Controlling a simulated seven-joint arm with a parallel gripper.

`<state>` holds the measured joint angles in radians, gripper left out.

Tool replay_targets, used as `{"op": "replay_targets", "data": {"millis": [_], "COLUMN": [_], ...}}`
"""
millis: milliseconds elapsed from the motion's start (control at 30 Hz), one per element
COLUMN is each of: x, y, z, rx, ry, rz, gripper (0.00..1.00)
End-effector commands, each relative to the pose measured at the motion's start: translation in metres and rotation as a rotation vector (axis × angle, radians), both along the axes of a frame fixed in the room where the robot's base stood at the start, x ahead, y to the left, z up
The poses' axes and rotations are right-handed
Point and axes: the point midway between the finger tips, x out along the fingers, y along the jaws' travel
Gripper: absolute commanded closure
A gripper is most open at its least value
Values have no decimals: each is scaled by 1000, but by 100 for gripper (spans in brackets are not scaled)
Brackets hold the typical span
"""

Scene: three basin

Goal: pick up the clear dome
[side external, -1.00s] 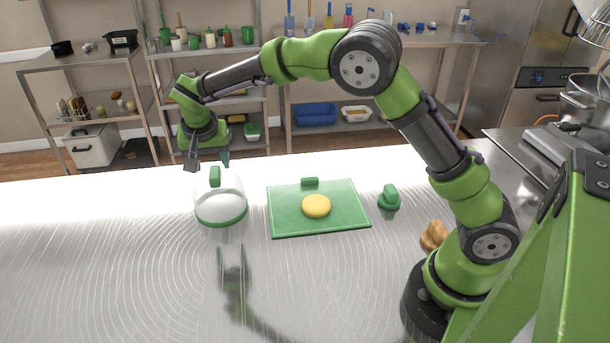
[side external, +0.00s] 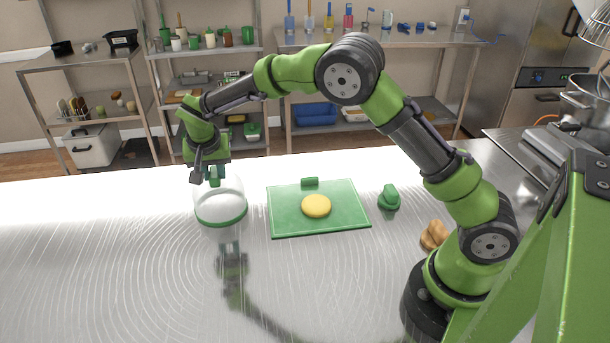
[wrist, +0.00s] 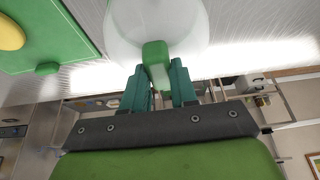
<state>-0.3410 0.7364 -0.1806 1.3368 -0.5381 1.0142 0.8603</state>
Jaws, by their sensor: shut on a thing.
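The clear dome (side external: 220,203) is at the left of the shiny table, with a green rim and a green handle on top. It appears upright, and its rim looks to be at table level. My gripper (side external: 212,177) is above it, shut on the dome's green handle. In the wrist view, the clear dome (wrist: 190,25) fills the top middle, and its handle sits between the teal fingers of my gripper (wrist: 160,80). The far side of the handle is partly hidden by the fingers.
A green board (side external: 285,220) with a yellow round item (side external: 316,206) lies right of the dome. A green knobbed object (side external: 388,198) stands farther right, and a tan lumpy item (side external: 434,235) sits near my base. The front left of the table (side external: 110,270) is clear.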

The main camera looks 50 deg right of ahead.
Motion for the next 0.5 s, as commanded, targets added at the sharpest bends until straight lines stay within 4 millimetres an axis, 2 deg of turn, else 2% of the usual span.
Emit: {"op": "replay_targets", "data": {"millis": [333, 500], "x": [-1, 0], "y": [0, 0], "z": [-1, 6], "rx": [0, 0], "ry": [4, 1], "rz": [0, 0], "gripper": [100, 100]}}
